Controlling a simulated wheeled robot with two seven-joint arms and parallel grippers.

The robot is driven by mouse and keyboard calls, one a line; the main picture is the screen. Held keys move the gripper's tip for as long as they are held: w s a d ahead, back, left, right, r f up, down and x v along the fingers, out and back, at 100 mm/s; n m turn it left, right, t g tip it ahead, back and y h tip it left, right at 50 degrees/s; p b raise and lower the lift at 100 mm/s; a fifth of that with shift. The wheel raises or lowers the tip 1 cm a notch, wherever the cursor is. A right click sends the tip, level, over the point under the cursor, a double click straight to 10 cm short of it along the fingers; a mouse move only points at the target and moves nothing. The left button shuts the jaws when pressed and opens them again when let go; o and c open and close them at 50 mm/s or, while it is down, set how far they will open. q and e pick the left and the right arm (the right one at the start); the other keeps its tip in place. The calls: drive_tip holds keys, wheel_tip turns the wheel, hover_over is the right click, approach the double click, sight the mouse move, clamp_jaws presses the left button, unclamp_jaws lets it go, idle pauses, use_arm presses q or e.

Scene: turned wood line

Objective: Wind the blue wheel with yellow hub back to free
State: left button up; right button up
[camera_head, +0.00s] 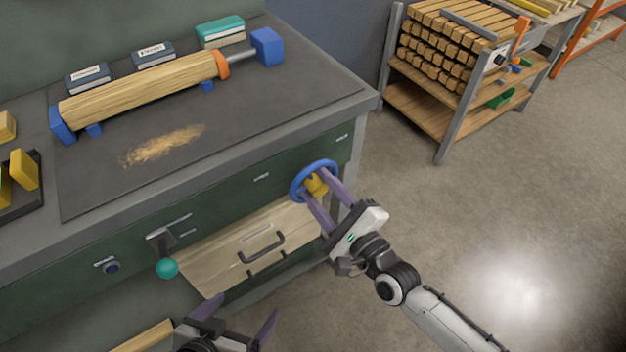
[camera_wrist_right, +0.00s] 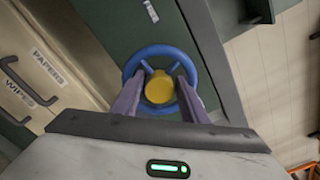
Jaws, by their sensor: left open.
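The blue wheel (camera_head: 313,178) with yellow hub (camera_head: 316,186) is on the right part of the green bench front, above the wooden drawer. My right gripper (camera_head: 314,182) is at the wheel, with one purple finger on each side of the hub. In the right wrist view the wheel (camera_wrist_right: 129,68) faces the camera, and the yellow hub (camera_wrist_right: 158,88) sits closely between the fingers (camera_wrist_right: 158,80); they hide parts of the rim. My left gripper (camera_head: 238,314) is open and empty at the bottom, below the drawer front and away from the wheel.
A wooden cylinder (camera_head: 145,87) lies between blue holders on the bench. A shelf of wood blocks (camera_head: 440,115) stands back right. Floor on the right is clear.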

drive_tip(key=shift+x, duration=1.05)
drive_tip(key=shift+c, duration=0.2)
drive_tip(key=c, duration=0.7)
drive_tip(key=shift+n, duration=0.3)
